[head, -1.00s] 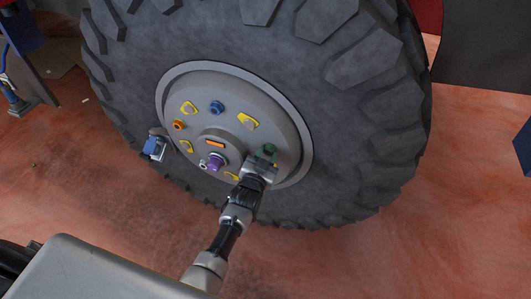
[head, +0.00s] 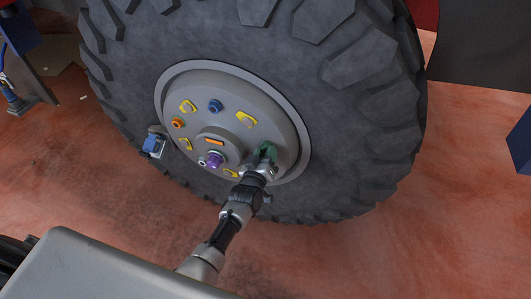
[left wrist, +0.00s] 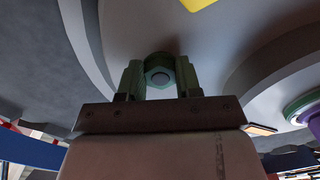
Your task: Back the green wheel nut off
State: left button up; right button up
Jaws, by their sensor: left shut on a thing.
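The green wheel nut (head: 267,149) is at the lower right of the grey hub (head: 283,122) of a large upright black tire (head: 345,85). My left gripper (head: 265,158) reaches up to it from below and is shut on it. In the left wrist view the green nut (left wrist: 158,60) sits between the two fingers of my left gripper (left wrist: 160,80), with a round stud end showing in its middle. The gripper hides part of the nut in the head view. My right gripper is not in view.
The hub also carries a blue nut (head: 215,106), an orange nut (head: 177,123), a purple fitting (head: 214,159) and several yellow markers. A blue object (head: 154,144) stands beside the tire at left. The reddish floor (head: 400,235) is open at lower right.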

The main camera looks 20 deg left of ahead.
pick_arm(q)
jog(key=shift+w+r+n, duration=0.15)
jog(key=shift+r+n, duration=0.1)
jog(key=shift+n, duration=0.15)
jog(key=o, duration=0.9)
jog(key=shift+o, duration=0.2)
jog(key=shift+f, duration=0.25)
jog(key=s+p, duration=0.1)
jog(key=s, duration=0.9)
jog(key=shift+s+a, duration=0.2)
jog(key=shift+s, duration=0.15)
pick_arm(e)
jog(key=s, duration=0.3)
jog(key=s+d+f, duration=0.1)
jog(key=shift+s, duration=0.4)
